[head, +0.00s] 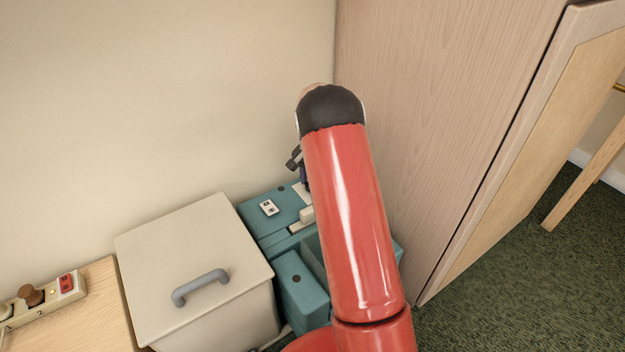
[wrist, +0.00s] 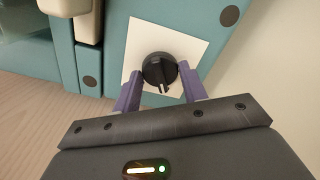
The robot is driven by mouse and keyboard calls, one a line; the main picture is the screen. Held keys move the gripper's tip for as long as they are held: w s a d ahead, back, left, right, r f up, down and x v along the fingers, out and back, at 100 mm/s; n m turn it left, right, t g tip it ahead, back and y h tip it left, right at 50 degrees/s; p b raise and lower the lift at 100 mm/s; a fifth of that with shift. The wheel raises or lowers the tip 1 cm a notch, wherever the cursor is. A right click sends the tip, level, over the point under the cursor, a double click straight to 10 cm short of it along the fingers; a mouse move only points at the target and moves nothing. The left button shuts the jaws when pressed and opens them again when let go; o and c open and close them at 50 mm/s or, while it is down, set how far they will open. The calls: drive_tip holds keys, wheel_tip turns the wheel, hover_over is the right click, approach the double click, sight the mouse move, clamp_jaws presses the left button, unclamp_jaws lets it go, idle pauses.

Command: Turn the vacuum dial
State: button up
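The vacuum dial (wrist: 159,70) is a round black knob with a raised pointer bar, on a white square plate (wrist: 139,35) on the teal vacuum (wrist: 185,12). In the wrist view its pointer bar points down toward my gripper. My gripper (wrist: 159,72) has two purple fingers, which stand apart on either side of the dial's lower part. A gap shows at the left finger; I cannot tell whether the right finger touches the dial. In the head view the vacuum (head: 303,290) stands by the wall, and my red arm hides the dial and most of my gripper.
A cream lidded bin (head: 192,262) with a grey handle stands left of the vacuum. A wooden surface with a small switch panel (head: 40,298) is at the far left. A tall wooden cabinet (head: 430,90) rises close on the right. Green carpet (head: 500,280) is open at lower right.

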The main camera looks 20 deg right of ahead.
drive_tip(key=o, duration=0.5)
drive_tip(key=shift+c, duration=0.2)
drive_tip(key=shift+r+p, duration=0.3)
drive_tip(key=shift+r, duration=3.6)
drive_tip(key=shift+r, duration=0.2)
drive_tip(key=s+a+r+n+t+p, duration=0.15)
drive_tip(key=s+a+r, duration=0.25)
drive_tip(key=s+r, duration=0.5)
drive_tip(key=s+a+r+n+t, duration=0.1)
drive_tip(key=s+a+r+n, duration=0.25)
drive_tip(key=s+r, duration=0.5)
drive_tip(key=s+a+r+n+t, duration=0.1)
drive_tip(key=s+a+n, duration=0.1)
drive_tip(key=s, duration=0.7)
drive_tip(key=s+a+r+n+t, duration=0.2)
drive_tip(key=s+a, duration=0.1)
drive_tip(key=s, duration=0.5)
drive_tip(key=shift+s+a+r+n+p, duration=0.2)
drive_tip(key=shift+s+r+n+p, duration=0.1)
drive_tip(key=shift+s+n, duration=0.1)
